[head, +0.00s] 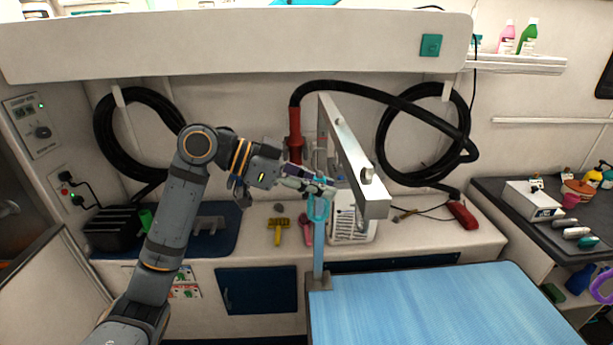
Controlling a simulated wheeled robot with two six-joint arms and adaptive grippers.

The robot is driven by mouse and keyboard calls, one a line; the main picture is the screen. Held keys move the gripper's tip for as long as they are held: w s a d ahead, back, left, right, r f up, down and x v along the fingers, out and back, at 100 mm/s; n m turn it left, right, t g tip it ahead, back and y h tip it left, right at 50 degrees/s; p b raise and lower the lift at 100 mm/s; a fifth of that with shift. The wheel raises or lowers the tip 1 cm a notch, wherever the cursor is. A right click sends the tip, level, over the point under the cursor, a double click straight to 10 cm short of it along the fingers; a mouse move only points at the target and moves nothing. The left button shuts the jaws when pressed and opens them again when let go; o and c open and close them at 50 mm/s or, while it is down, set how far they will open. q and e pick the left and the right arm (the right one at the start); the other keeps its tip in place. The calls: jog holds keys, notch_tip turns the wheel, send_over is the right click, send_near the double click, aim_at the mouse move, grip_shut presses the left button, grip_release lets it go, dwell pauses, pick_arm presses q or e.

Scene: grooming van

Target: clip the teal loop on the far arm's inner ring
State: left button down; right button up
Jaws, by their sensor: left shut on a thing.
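My left gripper (322,188) reaches in from the left and is shut on the teal loop (319,210). The loop hangs just below the fingertips, in front of the upright post of the grooming arm. The silver grooming arm (352,162) runs from the back toward me, above and to the right of the gripper. A small round fitting (367,174) sits near its close end. The inner ring cannot be made out behind the gripper and the bar. I cannot tell whether the loop touches the arm. My right gripper is not in view.
A blue-topped grooming table (430,308) fills the lower right. On the back counter lie a yellow brush (278,228), a pink tool (306,228) and a white slotted box (352,222). A red-handled dryer hose (295,135) hangs behind. The silver bar stands close beside my gripper.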

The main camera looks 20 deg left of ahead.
pick_arm(q)
jog(key=x, duration=0.3)
jog(key=shift+d+f, duration=0.15)
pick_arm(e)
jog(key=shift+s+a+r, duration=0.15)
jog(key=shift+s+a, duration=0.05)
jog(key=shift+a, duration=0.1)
pick_arm(q)
jog(key=c, duration=1.2)
grip_release()
jog(key=shift+o, duration=0.2)
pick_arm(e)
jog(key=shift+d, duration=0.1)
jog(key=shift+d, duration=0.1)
